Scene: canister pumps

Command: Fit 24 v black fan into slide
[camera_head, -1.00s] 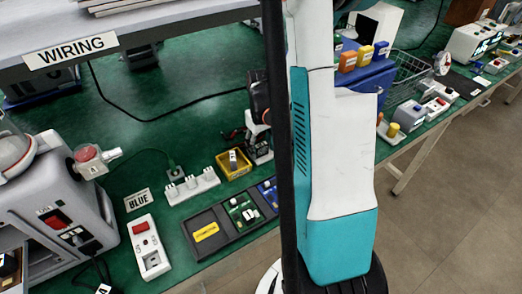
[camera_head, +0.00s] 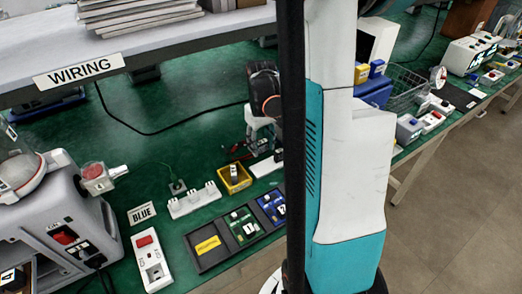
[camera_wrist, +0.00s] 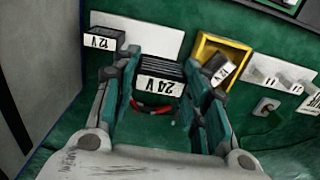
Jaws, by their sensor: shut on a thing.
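In the wrist view, the black fan labelled 24 V (camera_wrist: 161,85) sits between the two fingers of my gripper (camera_wrist: 165,105), which is shut on it. Its white label faces the camera, and red and black wires hang below it. A white plate (camera_wrist: 150,38) lies just beyond the fan; I cannot tell whether the fan touches it. A black block labelled 12 V (camera_wrist: 103,42) is at the plate's left end. In the head view, my gripper (camera_head: 262,130) is small and partly hidden by my arm, above the white plate (camera_head: 266,167). The slide's detail is not clear.
A yellow bin (camera_head: 224,186) holding a labelled block stands beside the plate. Near it are a white socket strip (camera_head: 194,201), a dark tray (camera_head: 215,257) with boards, and a grey machine (camera_head: 50,215). The green bench behind is mostly clear.

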